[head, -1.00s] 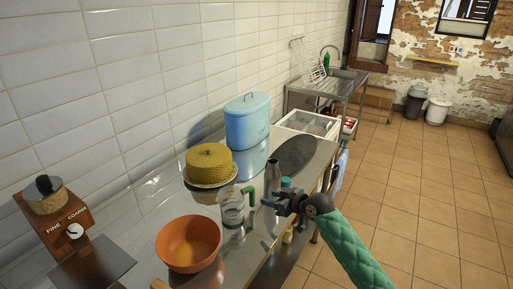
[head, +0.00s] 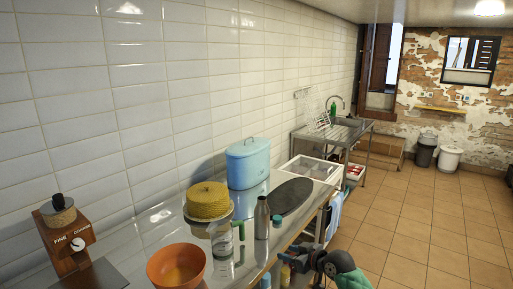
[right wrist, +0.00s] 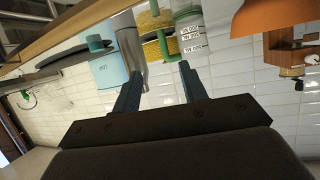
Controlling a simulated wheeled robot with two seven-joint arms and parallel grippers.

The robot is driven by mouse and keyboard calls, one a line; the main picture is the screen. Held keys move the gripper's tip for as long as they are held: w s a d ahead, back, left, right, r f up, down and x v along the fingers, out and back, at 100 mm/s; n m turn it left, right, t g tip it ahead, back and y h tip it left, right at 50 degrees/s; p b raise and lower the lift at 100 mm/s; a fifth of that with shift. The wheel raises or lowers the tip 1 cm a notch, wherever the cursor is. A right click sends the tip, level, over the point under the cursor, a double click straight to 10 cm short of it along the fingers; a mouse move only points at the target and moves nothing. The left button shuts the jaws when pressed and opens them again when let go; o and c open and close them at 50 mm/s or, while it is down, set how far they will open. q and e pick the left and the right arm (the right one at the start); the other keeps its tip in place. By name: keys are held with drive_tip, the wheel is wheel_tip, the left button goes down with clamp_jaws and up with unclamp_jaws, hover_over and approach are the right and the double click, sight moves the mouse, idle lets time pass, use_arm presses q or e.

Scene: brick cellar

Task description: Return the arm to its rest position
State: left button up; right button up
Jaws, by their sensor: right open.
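My right arm, in its green quilted sleeve, comes in at the bottom of the head view. My right gripper (head: 292,259) is beside the counter's front edge, lower than the things on top. In the right wrist view its two dark fingers (right wrist: 156,65) are spread apart with nothing held between them. The steel bottle (head: 261,218), the glass jug with the green handle (head: 222,240) and the yellow round cake-like thing (head: 207,200) stand on the counter beyond the gripper. My left gripper is not in view.
The steel counter (head: 150,240) runs along the white tiled wall. It also bears an orange bowl (head: 176,267), a blue lidded canister (head: 248,163) and a coffee grinder (head: 70,240). A sink stand (head: 345,133) is farther back. The tiled floor (head: 410,210) at right is open.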

drive_tip(key=w+d+f+m+h, duration=0.3)
drive_tip(key=w+d+f+h, duration=0.2)
drive_tip(key=d+f, duration=0.45)
drive_tip(key=s+d+f+m+g+h, duration=0.1)
drive_tip(key=s+f, duration=0.3)
drive_tip(key=f, duration=0.5)
drive_tip(key=s+d+f+g+h, duration=0.1)
drive_tip(key=s+f, duration=0.3)
drive_tip(key=f, duration=0.4)
drive_tip(key=s+d+f+m+h, duration=0.15)
drive_tip(key=s+f, duration=0.25)
drive_tip(key=f, duration=0.5)
drive_tip(key=s+a+f+g, duration=0.2)
drive_tip(key=s+f+g, duration=0.2)
drive_tip(key=s+f, duration=1.45)
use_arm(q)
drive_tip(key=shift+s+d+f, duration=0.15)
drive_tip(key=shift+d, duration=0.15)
use_arm(e)
drive_tip(key=s+a+f+g, duration=0.1)
drive_tip(key=s+a+f, duration=0.1)
drive_tip(key=s, duration=1)
drive_tip(key=s+a+f+g, duration=0.1)
drive_tip(key=s+f, duration=0.4)
drive_tip(key=s, duration=0.7)
drive_tip(key=shift+s+a, duration=0.4)
